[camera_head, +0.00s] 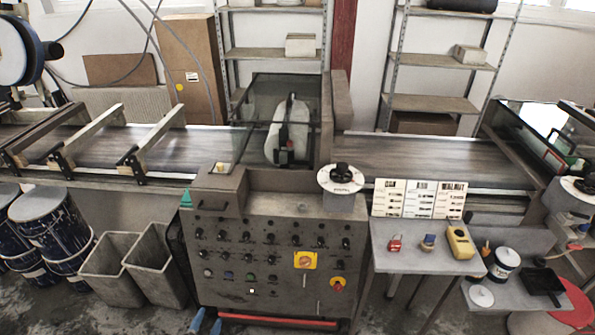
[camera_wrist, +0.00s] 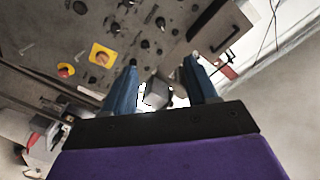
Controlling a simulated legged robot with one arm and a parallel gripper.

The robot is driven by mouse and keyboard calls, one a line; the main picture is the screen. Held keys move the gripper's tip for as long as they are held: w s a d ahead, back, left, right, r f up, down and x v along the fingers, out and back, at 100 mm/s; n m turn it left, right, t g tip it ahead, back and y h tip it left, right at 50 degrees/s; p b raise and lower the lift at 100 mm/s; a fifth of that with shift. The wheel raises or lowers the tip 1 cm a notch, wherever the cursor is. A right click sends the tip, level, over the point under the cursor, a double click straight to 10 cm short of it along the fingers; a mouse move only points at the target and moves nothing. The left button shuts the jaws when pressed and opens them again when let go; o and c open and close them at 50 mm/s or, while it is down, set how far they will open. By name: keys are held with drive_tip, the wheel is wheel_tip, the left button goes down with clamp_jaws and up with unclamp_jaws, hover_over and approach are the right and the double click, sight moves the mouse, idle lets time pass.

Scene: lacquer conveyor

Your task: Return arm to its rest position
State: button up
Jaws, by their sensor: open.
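My gripper (camera_wrist: 160,68) shows in the wrist view with its two blue fingers apart. A small grey block-like shape (camera_wrist: 157,94) shows between the fingers; I cannot tell what it is or how far off it lies. In the head view, the blue tips of my gripper (camera_head: 207,323) show at the bottom edge, in front of the lower left of the control panel (camera_head: 225,292). The rest of my arm is out of the head view. The panel has several black knobs and a yellow switch plate (camera_head: 306,260), which also shows in the wrist view (camera_wrist: 102,54).
A conveyor (camera_head: 420,153) runs behind the panel. Two grey bins (camera_head: 158,262) and blue drums (camera_head: 50,225) stand at the left. A side table (camera_head: 405,259) with a yellow device (camera_head: 460,241) and small items stands at the right.

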drive_tip(key=w+a+r+n+g+y, duration=0.25)
drive_tip(key=w+r+g+y, duration=0.2)
drive_tip(key=w+r, duration=0.65)
drive_tip(key=d+r+n+g+y, duration=0.3)
drive_tip(key=d+r+g, duration=0.3)
drive_tip(key=d+r, duration=0.5)
drive_tip(key=s+d+r+n+g+h, duration=0.1)
drive_tip(key=s+d+r+n+g, duration=0.1)
drive_tip(key=s+d+r, duration=0.5)
drive_tip(key=s+d+r+n+g+h, duration=0.1)
drive_tip(key=s+d+r+n+g, duration=0.2)
drive_tip(key=s+d, duration=0.65)
drive_tip(key=s+d+r+g+h, duration=0.1)
drive_tip(key=s+d+g, duration=0.1)
drive_tip(key=s+d, duration=0.6)
drive_tip(key=s+d+r+g+h, duration=0.1)
drive_tip(key=s+d+r, duration=0.1)
drive_tip(key=s+d, duration=0.6)
drive_tip(key=s, duration=0.5)
drive_tip(key=shift+g, duration=0.35)
drive_tip(key=shift+w+h, duration=0.1)
drive_tip(key=shift+h, duration=0.15)
